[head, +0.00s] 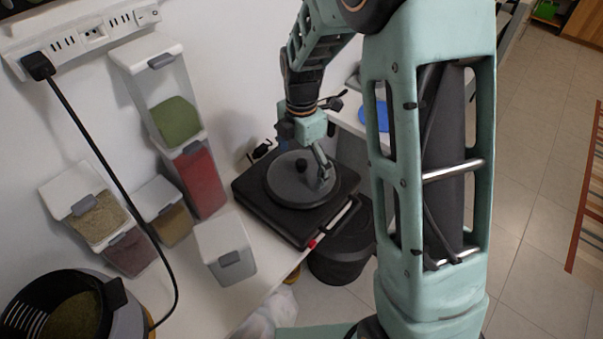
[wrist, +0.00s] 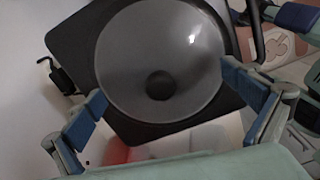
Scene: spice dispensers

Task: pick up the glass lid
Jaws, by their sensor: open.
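The glass lid (head: 290,190) is a round grey disc with a dark round knob (head: 301,165). It rests on a square black hotplate (head: 247,191) on the white counter. My gripper (head: 325,173) is over the right part of the lid in the head view. In the wrist view its two blue-padded fingers (wrist: 163,91) are spread wide with nothing between them gripped. I cannot tell whether a fingertip touches the lid.
Clear containers with white lids, holding green (head: 177,122) and red (head: 199,180) contents, stand left of the hotplate. A small white-lidded container (head: 222,240) stands in front of them. A black bin (head: 343,262) is below the counter edge. A black cable (head: 110,170) hangs at the left.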

